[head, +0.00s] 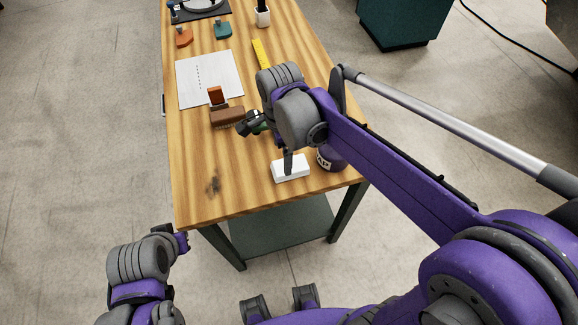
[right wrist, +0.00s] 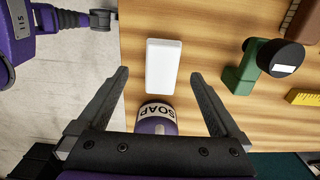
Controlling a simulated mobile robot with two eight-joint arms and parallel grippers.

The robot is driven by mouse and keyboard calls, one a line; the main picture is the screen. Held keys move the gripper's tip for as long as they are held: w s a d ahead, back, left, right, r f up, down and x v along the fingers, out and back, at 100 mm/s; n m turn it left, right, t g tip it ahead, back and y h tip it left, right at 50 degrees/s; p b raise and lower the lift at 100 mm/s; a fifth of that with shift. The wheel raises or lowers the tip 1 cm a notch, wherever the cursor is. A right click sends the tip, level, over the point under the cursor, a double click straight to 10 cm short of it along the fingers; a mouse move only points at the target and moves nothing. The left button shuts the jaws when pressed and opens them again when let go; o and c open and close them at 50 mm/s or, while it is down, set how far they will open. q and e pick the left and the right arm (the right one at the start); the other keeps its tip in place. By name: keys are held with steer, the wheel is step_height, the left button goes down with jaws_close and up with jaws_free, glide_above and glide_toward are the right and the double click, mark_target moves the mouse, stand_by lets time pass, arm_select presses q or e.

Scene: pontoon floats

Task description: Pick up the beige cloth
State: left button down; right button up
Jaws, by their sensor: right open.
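No plainly beige cloth shows in either view. A small white rectangular slab (head: 291,170) lies on the wooden table near its front edge; I cannot tell whether it is cloth. It also shows in the right wrist view (right wrist: 164,66), flat and apart from the fingers. My right gripper (head: 268,146) is open and empty above the table; one dark finger overlaps the slab in the head view. In the right wrist view the slab appears between and beyond the fingertips (right wrist: 160,76). My left gripper (head: 181,242) is off the table's front left corner, its jaws unclear.
A purple soap container (right wrist: 157,116) stands close beside the slab. A brown brush (head: 227,117), a green tool (right wrist: 250,68), a paper sheet (head: 209,79) and a yellow ruler (head: 260,54) lie farther back. The table's front left is clear except for a dark stain.

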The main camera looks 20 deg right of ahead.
steer(key=f, duration=0.7)
steer(key=shift+w+d, duration=0.3)
steer(key=shift+d, duration=0.1)
steer(key=c, duration=1.2)
steer(key=shift+c, duration=0.2)
steer(key=shift+r, duration=0.1)
steer(key=shift+r, duration=0.6)
step_height(320, 180, up, 2)
steer(key=shift+r, duration=0.15)
steer(key=s, duration=1.8)
steer(key=shift+d, duration=0.3)
